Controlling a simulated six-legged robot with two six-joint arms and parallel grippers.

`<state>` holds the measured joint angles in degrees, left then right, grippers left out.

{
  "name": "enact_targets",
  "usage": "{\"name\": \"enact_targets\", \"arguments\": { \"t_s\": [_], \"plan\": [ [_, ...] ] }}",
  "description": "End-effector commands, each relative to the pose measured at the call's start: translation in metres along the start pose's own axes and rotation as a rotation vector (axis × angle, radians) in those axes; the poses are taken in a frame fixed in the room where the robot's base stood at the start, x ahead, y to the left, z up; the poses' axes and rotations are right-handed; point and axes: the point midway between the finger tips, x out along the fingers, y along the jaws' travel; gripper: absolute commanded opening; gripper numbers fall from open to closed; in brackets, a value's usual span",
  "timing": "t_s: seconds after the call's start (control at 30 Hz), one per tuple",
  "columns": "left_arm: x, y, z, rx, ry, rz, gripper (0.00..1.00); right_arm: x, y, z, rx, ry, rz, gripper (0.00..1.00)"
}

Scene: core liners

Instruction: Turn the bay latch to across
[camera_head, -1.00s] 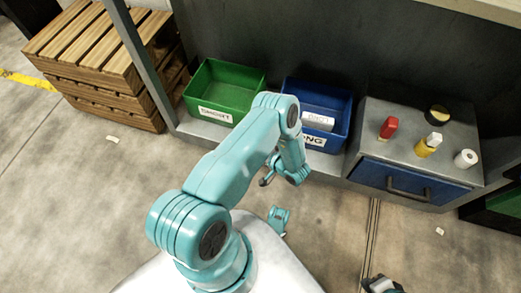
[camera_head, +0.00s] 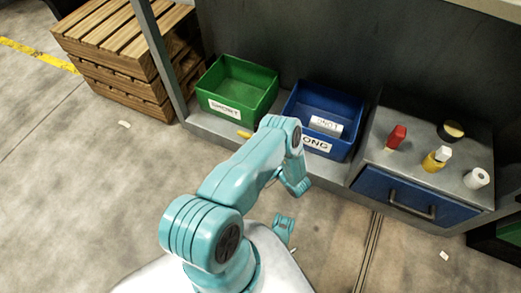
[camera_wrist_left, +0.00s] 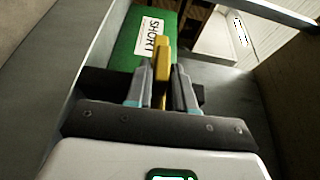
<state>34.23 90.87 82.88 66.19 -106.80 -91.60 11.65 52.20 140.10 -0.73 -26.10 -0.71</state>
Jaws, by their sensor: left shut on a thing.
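My left gripper (camera_wrist_left: 162,88) is shut on a slim yellow bar (camera_wrist_left: 162,58), which looks like the bay latch. The bar stands between the two grey fingers in the left wrist view. In the head view a short yellow piece (camera_head: 244,134) shows at the shelf's front edge, below the green bin and beside my arm, and seems to be the same bar. There my own arm hides the gripper and the rest of the bar.
A green bin (camera_head: 262,89) labelled SHORT and a blue bin (camera_head: 346,102) stand on the shelf. To the right, a grey cabinet (camera_head: 386,167) with a blue drawer bears red, yellow and white items. Wooden crates (camera_head: 108,74) stand at the left. The floor in front is open.

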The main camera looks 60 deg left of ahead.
Motion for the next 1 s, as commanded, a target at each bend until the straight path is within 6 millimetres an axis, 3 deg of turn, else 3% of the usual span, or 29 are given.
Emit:
{"name": "enact_targets", "arguments": {
  "t_s": [0.57, 0.6, 0.63, 1.0],
  "plan": [
    [0.0042, -0.0004, -0.0036, 0.01, 0.004, -0.023, 0.0, 0.0011, 0.0003, -0.001, -0.001, 0.004, 0.0, 0.0],
    [0.0041, -0.0004, -0.0036, 0.01, 0.004, -0.023, 0.36, 0.0011, 0.0003, -0.001, -0.001, 0.004, 0.0, 0.0],
    [0.004, -0.0004, -0.0035, 0.01, 0.004, -0.023, 0.43, 0.0011, 0.0003, -0.001, -0.001, 0.004, 0.0, 0.0],
    [0.0016, 0.0002, -0.0022, 0.011, 0.002, -0.021, 0.43, 0.0011, 0.0003, -0.0009, -0.001, 0.004, 0.0, 0.0]
  ]
}}
